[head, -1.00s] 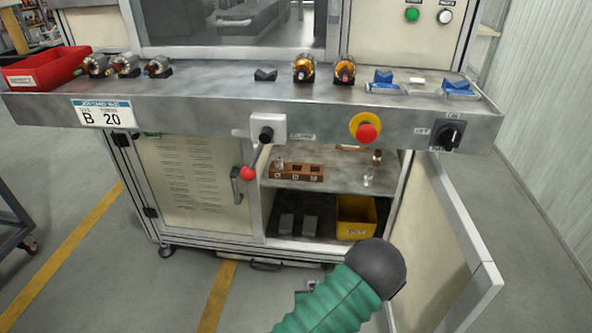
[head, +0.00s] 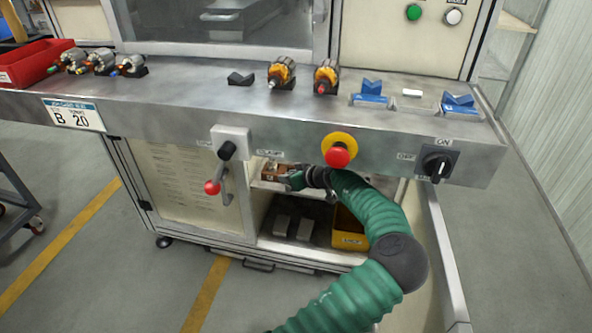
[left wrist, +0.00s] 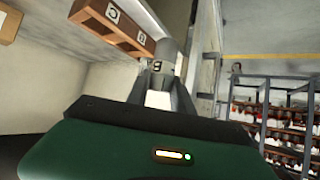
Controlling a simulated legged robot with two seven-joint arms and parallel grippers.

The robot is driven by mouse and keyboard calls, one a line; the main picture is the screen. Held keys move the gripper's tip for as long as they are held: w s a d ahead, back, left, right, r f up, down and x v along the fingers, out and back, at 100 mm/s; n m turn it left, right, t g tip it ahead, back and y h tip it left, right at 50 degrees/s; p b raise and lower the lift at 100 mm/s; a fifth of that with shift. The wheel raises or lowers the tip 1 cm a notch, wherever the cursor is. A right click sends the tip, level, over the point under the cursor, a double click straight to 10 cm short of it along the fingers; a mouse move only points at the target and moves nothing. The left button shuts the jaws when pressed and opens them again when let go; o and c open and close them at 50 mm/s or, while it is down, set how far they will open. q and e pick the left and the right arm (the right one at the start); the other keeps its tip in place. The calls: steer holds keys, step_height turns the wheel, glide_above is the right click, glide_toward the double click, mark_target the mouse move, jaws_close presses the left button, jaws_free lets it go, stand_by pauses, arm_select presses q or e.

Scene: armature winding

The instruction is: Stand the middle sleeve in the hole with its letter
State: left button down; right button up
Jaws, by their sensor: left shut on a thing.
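The brown wooden block (head: 273,171) with holes stands on the upper shelf inside the cabinet, partly hidden behind my arm and the worktop edge. In the left wrist view, the block (left wrist: 122,26) shows tilted at the top, with white letter tiles on its side. A grey sleeve (left wrist: 163,66) with a dark letter mark, which looks like B, is between the fingers of my left gripper (left wrist: 160,88). The gripper is shut on it, close to the end of the block. In the head view, my left gripper (head: 295,180) is beside the block. The holes are hidden. My right gripper is not in view.
The worktop edge (head: 290,125), with its red stop button (head: 337,157) and red-knobbed lever (head: 213,187), overhangs the shelf. A yellow bin (head: 349,232) and grey blocks (head: 293,228) sit on the cabinet floor. The cabinet door (head: 445,250) is open at right.

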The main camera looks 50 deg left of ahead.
arm_select(q)
steer(key=w+a+b, duration=0.1)
steer(key=w+a, duration=0.1)
steer(key=a, duration=0.1)
steer(key=w+a+f, duration=0.1)
steer(key=w+a, duration=0.2)
steer(key=w+a+b, duration=0.1)
steer(key=w+a, duration=0.1)
steer(key=a, duration=0.1)
steer(key=shift+w+a+f+b, duration=0.15)
steer(key=shift+a+f+b, duration=0.2)
step_height(320, 180, down, 4)
steer(key=b, duration=0.3)
steer(key=shift+r, duration=0.3)
steer(key=c, duration=1.1)
jaws_free()
steer(key=shift+f, duration=0.15)
